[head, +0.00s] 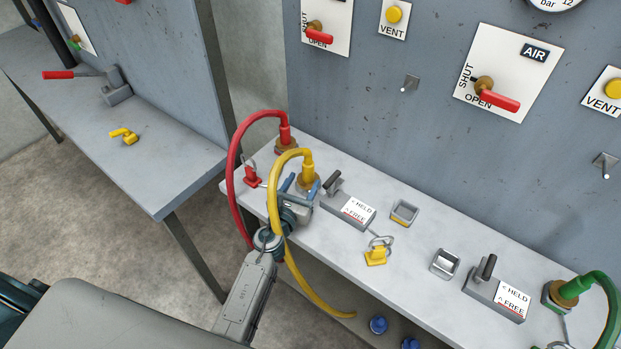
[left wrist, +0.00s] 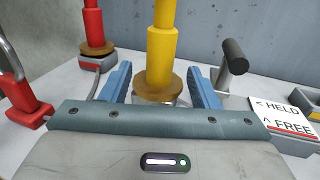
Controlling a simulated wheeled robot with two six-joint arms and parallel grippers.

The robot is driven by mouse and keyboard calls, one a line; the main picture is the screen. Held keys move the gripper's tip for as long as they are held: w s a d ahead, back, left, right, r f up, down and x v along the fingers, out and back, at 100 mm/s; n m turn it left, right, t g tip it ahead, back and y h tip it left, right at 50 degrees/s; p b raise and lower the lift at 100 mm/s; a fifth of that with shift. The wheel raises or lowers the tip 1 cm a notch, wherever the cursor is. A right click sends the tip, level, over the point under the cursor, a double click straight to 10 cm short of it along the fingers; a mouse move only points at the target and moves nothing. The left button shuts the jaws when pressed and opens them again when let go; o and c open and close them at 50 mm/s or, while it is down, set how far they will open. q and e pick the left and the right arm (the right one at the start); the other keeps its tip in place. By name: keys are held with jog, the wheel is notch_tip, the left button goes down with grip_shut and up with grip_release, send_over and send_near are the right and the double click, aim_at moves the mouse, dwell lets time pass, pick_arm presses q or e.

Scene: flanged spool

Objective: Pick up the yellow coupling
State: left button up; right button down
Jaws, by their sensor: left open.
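The yellow coupling (head: 308,172) stands upright on a brass fitting at the left part of the bench, with a yellow hose (head: 273,200) arching from its top and down past my left arm. In the left wrist view the coupling (left wrist: 161,62) rises at the middle, above a brass collar (left wrist: 159,86). My left gripper (head: 300,185) is open, its blue fingers on either side of the fitting around collar height. The fingers (left wrist: 159,84) look apart from the coupling, with a gap on each side. The gripper body hides the lower fitting. My right gripper is not in view.
A red coupling and hose (head: 285,134) stand close behind left, with a red padlock (head: 251,177) beside. A grey latch block with handle (head: 348,210) is close on the right. A yellow padlock (head: 376,256) lies farther right. The panel rises behind.

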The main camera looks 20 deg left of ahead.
aim_at(310, 169)
pick_arm(q)
jog(key=shift+w, duration=0.7)
jog(key=w, duration=0.5)
jog(key=shift+d+f, duration=0.1)
jog(key=shift+d, duration=0.15)
jog(key=shift+s, duration=0.1)
jog(key=shift+c, duration=0.4)
grip_shut()
jog(key=shift+r, duration=0.2)
notch_tip(310, 169, up, 10)
jog(key=p, duration=0.9)
jog(key=shift+f, duration=0.1)
